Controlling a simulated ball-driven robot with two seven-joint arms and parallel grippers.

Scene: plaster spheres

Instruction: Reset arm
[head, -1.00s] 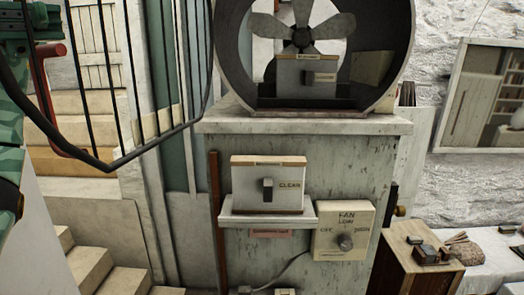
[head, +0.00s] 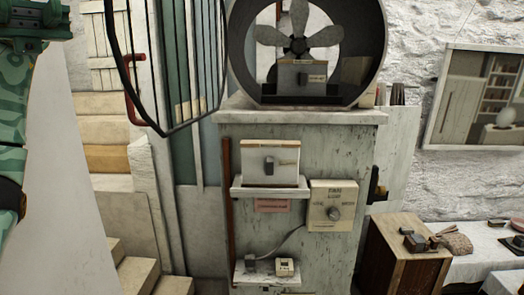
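My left arm (head: 18,110), green with a patterned shell, stands along the left edge of the head view. A dark green part of my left gripper (head: 36,20) shows at the top left, cut by the frame edge. Its fingertips cannot be made out, and I see nothing held in it. It is apart from the cabinet. My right arm and gripper are not in view.
A wooden box (head: 405,260) stands right. Stairs (head: 135,270) are at lower left.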

